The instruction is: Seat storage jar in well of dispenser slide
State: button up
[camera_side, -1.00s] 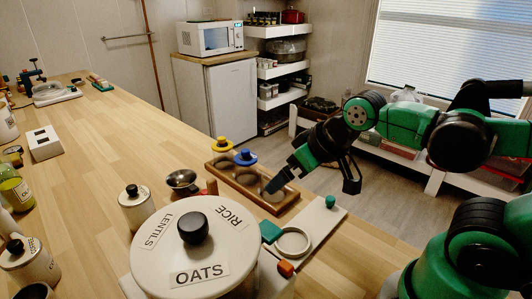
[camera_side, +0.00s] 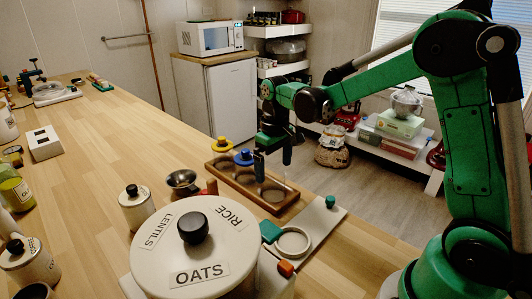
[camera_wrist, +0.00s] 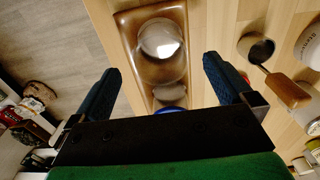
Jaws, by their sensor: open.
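My gripper (camera_side: 273,158) points down over the wooden tray (camera_side: 213,178), its fingers apart and empty. In the wrist view, the open fingers (camera_wrist: 160,68) lie on either side of the tray (camera_wrist: 128,22), with a round, clear, shiny jar-like thing (camera_wrist: 160,38) between and beyond them. I cannot tell for sure that it is the storage jar. The dispenser slide seems to be the pale board (camera_side: 320,222) with a raised pale ring (camera_side: 293,242), a teal knob and an orange block. The ring looks empty. A large white drum (camera_side: 215,245) labelled OATS, RICE and LENTILS stands beside it.
Yellow (camera_side: 222,142) and blue (camera_side: 244,157) knobbed pieces stand at the tray's far side. A metal cup (camera_side: 182,180) and a black-knobbed canister (camera_side: 137,208) stand left of the tray. The middle of the wooden counter (camera_side: 130,140) is clear.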

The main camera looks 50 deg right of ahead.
aim_at(274, 187)
jog(key=shift+f, duration=2.5)
jog(key=c, duration=1.4)
